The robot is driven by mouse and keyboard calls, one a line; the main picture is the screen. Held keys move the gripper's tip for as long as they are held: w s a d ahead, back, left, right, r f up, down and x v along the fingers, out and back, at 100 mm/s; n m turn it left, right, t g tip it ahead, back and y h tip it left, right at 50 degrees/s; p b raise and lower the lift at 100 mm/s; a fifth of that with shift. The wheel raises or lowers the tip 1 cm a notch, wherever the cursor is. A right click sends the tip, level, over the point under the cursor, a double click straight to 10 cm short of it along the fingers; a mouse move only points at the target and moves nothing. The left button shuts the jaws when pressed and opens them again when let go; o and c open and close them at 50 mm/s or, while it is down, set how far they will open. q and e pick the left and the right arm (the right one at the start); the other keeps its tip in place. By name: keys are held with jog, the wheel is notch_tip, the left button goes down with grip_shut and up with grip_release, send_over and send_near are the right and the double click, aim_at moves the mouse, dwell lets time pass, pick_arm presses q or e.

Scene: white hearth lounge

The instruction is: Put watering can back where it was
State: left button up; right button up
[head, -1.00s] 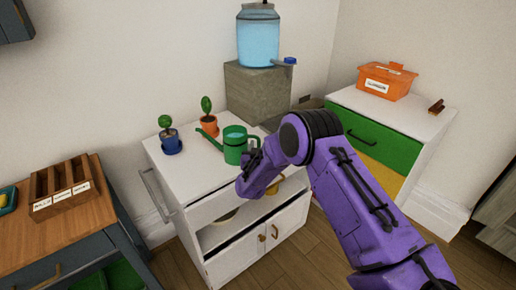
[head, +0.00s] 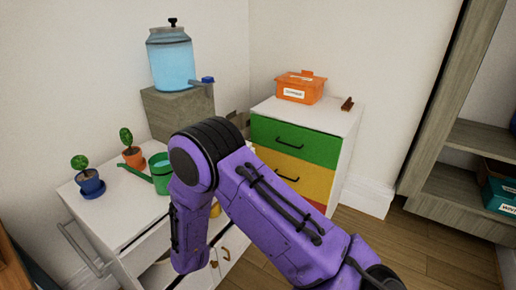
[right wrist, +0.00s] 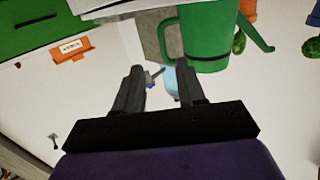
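The green watering can (head: 161,176) stands upright on the white cabinet top (head: 113,205), its spout pointing left toward the plants; my right arm hides its right side in the head view. In the right wrist view, the can (right wrist: 208,32) appears upside down, just beyond the fingers, with its handle near the fingertips. My right gripper (right wrist: 158,68) is open, its two fingers apart with nothing held between them. It is hidden behind my arm in the head view. My left gripper is not in view.
Two potted plants, in a blue pot (head: 90,184) and an orange pot (head: 134,157), stand left of the can. A water dispenser (head: 171,60) sits on a grey block (head: 178,110) behind. A drawer unit (head: 295,143) carries an orange box (head: 300,87).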

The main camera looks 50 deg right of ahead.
jog(key=s+a+f+n+g+y, duration=0.2)
jog(key=s+f+g+y, duration=0.4)
jog(key=s+f, duration=1.3)
jog(key=s+f+g, duration=0.2)
jog(key=s, duration=0.6)
jog(key=s+a+f+m+g+y, duration=0.1)
jog(key=s+f+g, duration=0.1)
jog(key=s, duration=0.6)
jog(key=shift+a+f+y, duration=0.2)
jog(key=shift+y, duration=0.1)
